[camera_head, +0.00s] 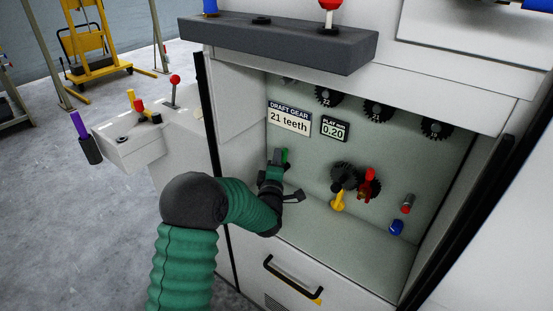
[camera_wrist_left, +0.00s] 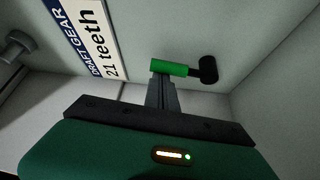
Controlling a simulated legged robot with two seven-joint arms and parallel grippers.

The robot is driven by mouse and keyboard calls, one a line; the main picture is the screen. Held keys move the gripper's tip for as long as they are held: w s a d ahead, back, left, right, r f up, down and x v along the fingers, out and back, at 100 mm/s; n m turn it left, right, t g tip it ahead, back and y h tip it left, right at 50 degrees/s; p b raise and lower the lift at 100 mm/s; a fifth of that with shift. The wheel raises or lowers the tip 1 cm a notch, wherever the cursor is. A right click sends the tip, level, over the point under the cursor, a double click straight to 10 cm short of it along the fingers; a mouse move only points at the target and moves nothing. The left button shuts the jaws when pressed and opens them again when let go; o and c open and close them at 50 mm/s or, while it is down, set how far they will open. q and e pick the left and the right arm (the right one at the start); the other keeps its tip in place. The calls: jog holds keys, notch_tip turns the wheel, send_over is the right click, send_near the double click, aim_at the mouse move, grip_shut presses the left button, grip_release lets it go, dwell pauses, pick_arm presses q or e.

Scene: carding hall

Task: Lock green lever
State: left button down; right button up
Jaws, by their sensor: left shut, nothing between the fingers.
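The green lever (camera_head: 285,155) is on the back wall inside the machine's open bay, left of centre and below the draft gear sign. In the left wrist view the lever's green handle (camera_wrist_left: 172,68) lies nearly level, joined to a dark round end (camera_wrist_left: 208,70) on its right. My left gripper (camera_head: 277,158) reaches into the bay beside the lever. In the wrist view its shut fingers (camera_wrist_left: 163,82) end right at the green handle's lower edge, with nothing held between them. I cannot tell whether they touch it. My right gripper is not in view.
The sign (camera_head: 289,118) reads 21 teeth; a small display (camera_head: 334,128) reads 0.20. Dark gears (camera_head: 328,96) line the top of the bay. A yellow lever (camera_head: 338,202), red part (camera_head: 369,185), and blue part (camera_head: 397,228) sit to the right. A drawer handle (camera_head: 292,280) is below.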

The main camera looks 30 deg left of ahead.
aim_at(288, 166)
pick_arm(q)
jog(key=d+f+m+t+h+b, duration=0.2)
jog(key=d+m+t+b, duration=0.3)
jog(key=m+b, duration=0.5)
jog(key=shift+s+d+f+b, duration=0.2)
jog(key=shift+d+f+b, duration=0.05)
jog(key=shift+b, duration=0.7)
